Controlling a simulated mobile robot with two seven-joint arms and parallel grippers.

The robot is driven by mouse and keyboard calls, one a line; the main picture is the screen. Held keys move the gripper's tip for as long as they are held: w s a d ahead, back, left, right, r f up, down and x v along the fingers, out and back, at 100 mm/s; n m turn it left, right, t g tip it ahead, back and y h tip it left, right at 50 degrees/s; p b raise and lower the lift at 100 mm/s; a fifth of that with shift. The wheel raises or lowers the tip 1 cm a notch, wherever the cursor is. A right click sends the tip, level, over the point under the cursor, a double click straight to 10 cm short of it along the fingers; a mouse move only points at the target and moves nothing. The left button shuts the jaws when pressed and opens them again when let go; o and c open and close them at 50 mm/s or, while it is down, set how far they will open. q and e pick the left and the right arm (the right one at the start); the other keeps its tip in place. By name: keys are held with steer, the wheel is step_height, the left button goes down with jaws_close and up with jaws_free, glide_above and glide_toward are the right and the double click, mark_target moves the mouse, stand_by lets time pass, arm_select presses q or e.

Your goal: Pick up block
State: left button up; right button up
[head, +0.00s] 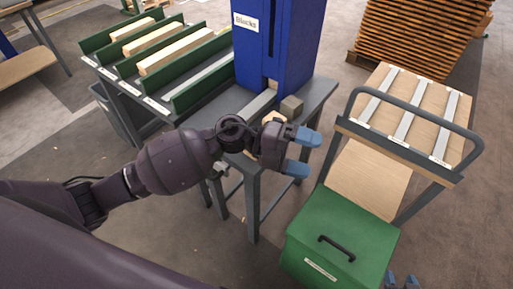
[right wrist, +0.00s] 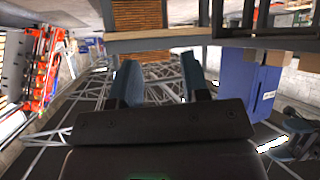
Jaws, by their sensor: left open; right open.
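A pale wooden piece (head: 273,117) is partly hidden behind this gripper. My right gripper (head: 401,282) shows only its fingertips at the bottom edge of the head view. In the right wrist view its fingers (right wrist: 161,82) are open and empty.
Green racks (head: 190,78) with wooden slats stand left of the dispenser. A cart (head: 405,115) with a grey handle rail stands at right. A green lidded box (head: 342,235) is in front of it. Stacked pallets (head: 420,35) stand at the back right.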

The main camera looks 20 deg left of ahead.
arm_select(q)
steer(key=w+a+f+m+g+y+b, duration=0.25)
steer(key=w+a+f+m+y, duration=0.3)
steer(key=y, duration=0.45)
steer(key=w+a+t+y, duration=0.1)
steer(key=w+a+y, duration=0.1)
steer(key=a, duration=0.1)
steer(key=w+a+t+y+b, duration=0.1)
steer(key=w+a+y, duration=0.1)
steer(key=a+y, duration=0.1)
steer(key=w+a+t+y, duration=0.1)
steer(key=w+a+y, duration=0.1)
steer(key=a, duration=0.1)
steer(key=shift+w+a+f+b, duration=0.25)
steer(key=shift+w+f+b, duration=0.1)
steer(key=shift+b, duration=0.05)
step_height(320, 180, down, 5)
steer(key=shift+b, duration=0.35)
steer(key=shift+f, duration=0.35)
step_height(320, 180, down, 5)
steer(key=shift+w+r+b, duration=0.1)
steer(key=shift+w+b, duration=0.05)
steer(key=shift+b, duration=0.35)
arm_select(e)
step_height(320, 180, down, 7)
steer(key=shift+s+a+g, duration=0.2)
steer(key=shift+s+g, duration=0.2)
